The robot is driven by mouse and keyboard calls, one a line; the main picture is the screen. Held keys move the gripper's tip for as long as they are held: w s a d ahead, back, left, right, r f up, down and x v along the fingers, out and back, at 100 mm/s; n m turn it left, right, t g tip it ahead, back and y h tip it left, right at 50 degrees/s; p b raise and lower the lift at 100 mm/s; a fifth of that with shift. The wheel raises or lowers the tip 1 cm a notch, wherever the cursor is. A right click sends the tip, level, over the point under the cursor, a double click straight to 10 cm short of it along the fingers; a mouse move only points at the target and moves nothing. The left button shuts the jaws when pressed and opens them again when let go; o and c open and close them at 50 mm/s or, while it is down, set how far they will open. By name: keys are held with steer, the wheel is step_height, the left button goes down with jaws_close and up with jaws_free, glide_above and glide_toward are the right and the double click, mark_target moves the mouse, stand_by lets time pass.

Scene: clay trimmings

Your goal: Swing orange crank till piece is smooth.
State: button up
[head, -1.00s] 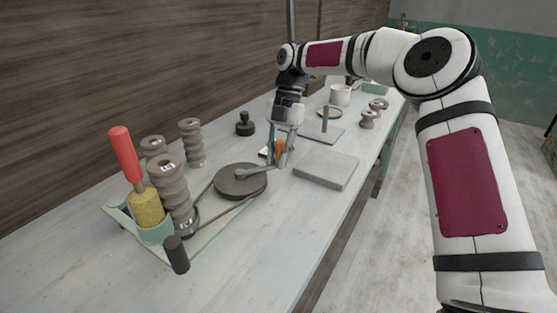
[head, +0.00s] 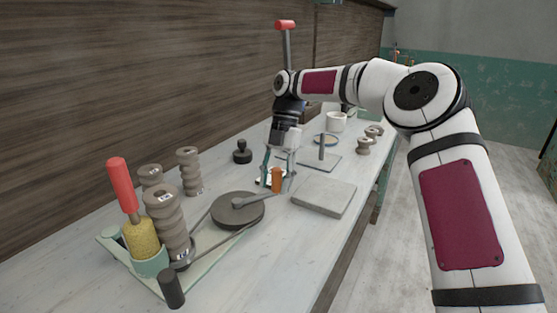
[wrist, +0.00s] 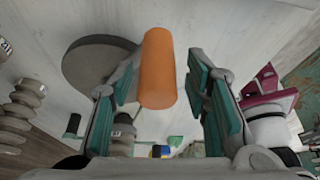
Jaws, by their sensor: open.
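The orange crank handle (head: 277,180) stands upright at the end of a grey crank arm on the dark round wheel (head: 230,213). In the wrist view the handle (wrist: 157,70) lies between the two teal-padded fingers of my gripper (wrist: 163,88), with a gap on each side. In the head view my gripper (head: 277,172) points down, one finger either side of the handle. A belt runs from the wheel to the base of a ridged grey clay piece (head: 170,222) with a white label. Its ridges are plainly visible, so its surface is not smooth.
Ridged pieces (head: 188,170) stand behind. A grey slab (head: 323,196) lies right of the wheel, and a dark knob (head: 242,152) sits behind. The table front is clear.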

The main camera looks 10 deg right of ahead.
steer(key=v, duration=1)
steer(key=shift+r, duration=0.35)
stand_by(0.8)
